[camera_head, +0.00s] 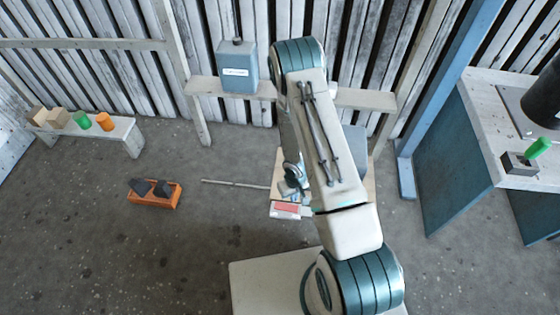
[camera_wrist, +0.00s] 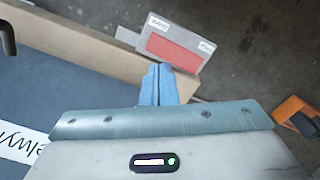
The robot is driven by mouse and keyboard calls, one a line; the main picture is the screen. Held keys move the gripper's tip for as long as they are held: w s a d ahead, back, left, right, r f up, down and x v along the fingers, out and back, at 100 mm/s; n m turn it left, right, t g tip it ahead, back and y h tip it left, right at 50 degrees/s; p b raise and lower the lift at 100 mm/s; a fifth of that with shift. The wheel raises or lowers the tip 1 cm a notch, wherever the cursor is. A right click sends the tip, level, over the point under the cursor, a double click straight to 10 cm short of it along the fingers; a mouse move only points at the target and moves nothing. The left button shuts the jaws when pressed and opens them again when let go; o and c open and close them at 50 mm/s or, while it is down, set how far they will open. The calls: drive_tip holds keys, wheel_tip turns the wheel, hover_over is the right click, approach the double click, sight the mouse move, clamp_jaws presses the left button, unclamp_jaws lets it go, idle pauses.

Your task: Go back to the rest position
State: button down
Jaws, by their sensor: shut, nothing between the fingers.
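My gripper (camera_wrist: 160,84) is shut with nothing between its blue fingers. In the wrist view its fingertips point toward a pale plate with a red rectangle (camera_wrist: 172,50), and no contact can be made out. In the head view my arm runs down the middle, and my gripper (camera_head: 291,186) is low beside it, partly hidden by the arm. It is close above a wooden-edged stand (camera_head: 283,160). The red-marked plate (camera_head: 285,208) is at the stand's near edge. A blue-grey surface with a partly cut-off label (camera_wrist: 45,110) lies left of the fingers in the wrist view.
An orange tray (camera_head: 154,203) with dark pieces sits on the floor at left. A low bench (camera_head: 125,135) holds blocks and cylinders. A blue-grey box (camera_head: 238,66) stands on a wall ledge. A workbench (camera_head: 480,110) is at right. A thin rod (camera_head: 232,183) extends left of the stand. Floor at lower left is clear.

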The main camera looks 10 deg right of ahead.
drive_tip(key=w+d+r+m+t+h+p, duration=0.15)
drive_tip(key=r+p, duration=0.55)
drive_tip(key=r, duration=1.3)
drive_tip(key=w+d+r+p, duration=0.2)
drive_tip(key=r+p, duration=0.5)
drive_tip(key=r, duration=1.3)
drive_tip(key=s+a+r+p, duration=0.1)
drive_tip(key=s+r+p, duration=0.4)
drive_tip(key=r, duration=0.7)
drive_tip(key=s+a+r+t+y+p, duration=0.1)
drive_tip(key=s+r+p, duration=0.4)
drive_tip(key=r, duration=0.7)
drive_tip(key=s+a+r+m+p, duration=0.1)
drive_tip(key=s+r+p, duration=0.5)
drive_tip(key=r, duration=0.6)
drive_tip(key=shift+s, duration=0.55)
drive_tip(key=shift+r+y, duration=0.1)
drive_tip(key=shift+y, duration=0.15)
